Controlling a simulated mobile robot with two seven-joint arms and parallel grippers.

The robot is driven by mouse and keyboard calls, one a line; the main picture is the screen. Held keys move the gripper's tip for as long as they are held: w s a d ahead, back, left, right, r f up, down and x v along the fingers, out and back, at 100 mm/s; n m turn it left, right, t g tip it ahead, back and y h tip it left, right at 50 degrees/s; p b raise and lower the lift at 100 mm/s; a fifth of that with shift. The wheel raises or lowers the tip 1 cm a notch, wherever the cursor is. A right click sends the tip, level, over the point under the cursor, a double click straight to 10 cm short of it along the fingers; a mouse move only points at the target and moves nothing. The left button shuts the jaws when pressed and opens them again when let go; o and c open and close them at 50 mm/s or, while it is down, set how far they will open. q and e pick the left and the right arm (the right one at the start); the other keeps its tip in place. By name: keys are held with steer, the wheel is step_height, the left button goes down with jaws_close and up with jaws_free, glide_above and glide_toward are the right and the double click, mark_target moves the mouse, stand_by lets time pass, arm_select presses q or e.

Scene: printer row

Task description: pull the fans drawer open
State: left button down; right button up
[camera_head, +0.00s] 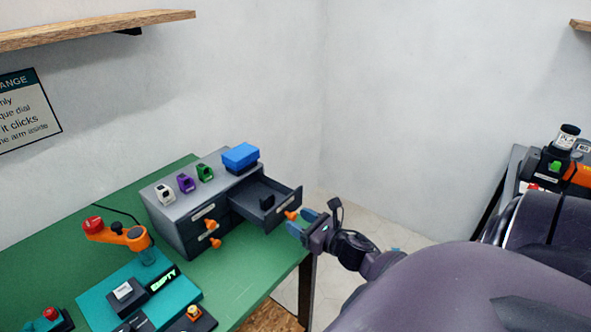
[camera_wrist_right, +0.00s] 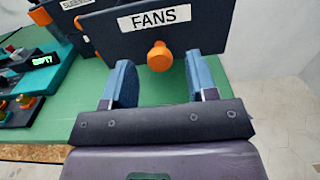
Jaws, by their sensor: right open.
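The fans drawer (camera_head: 269,213) is the upper right drawer of a grey cabinet (camera_head: 168,218) and stands pulled out, with a dark block inside. Its front, labelled FANS (camera_wrist_right: 165,30), fills the top of the right wrist view. Its orange knob (camera_head: 291,215) also shows in the right wrist view (camera_wrist_right: 160,57), between and beyond the two fingertips. My right gripper (camera_head: 304,226) is just in front of the knob, with its blue fingers apart on either side (camera_wrist_right: 158,82). It is open and does not appear to touch the knob. My left gripper is not in view.
White, purple and green small parts and a blue box (camera_head: 240,157) sit on the cabinet. Other drawers with orange knobs (camera_head: 211,225) are shut. A teal device marked EMPTY (camera_head: 150,292) stands in front on the green table (camera_head: 240,270). The table's right edge lies below my right gripper.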

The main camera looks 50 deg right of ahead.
steer(key=s+b, duration=0.1)
steer(key=s, duration=0.8)
steer(key=shift+d, duration=0.35)
steer(key=s+a+f+m+g, duration=0.1)
steer(key=a+f+m, duration=0.3)
steer(key=m, duration=0.8)
steer(key=s+a+f+m+g+h, duration=0.1)
steer(key=s+a+f+m+g, duration=0.1)
steer(key=a+m, duration=0.6)
steer(key=s+a+f+m+g, duration=0.1)
steer(key=a+f+m+g, duration=0.2)
steer(key=m, duration=1.2)
steer(key=a+f, duration=0.3)
steer(key=shift+s+f+m, duration=0.25)
steer(key=shift+f+m, duration=0.05)
steer(key=shift+m, duration=0.1)
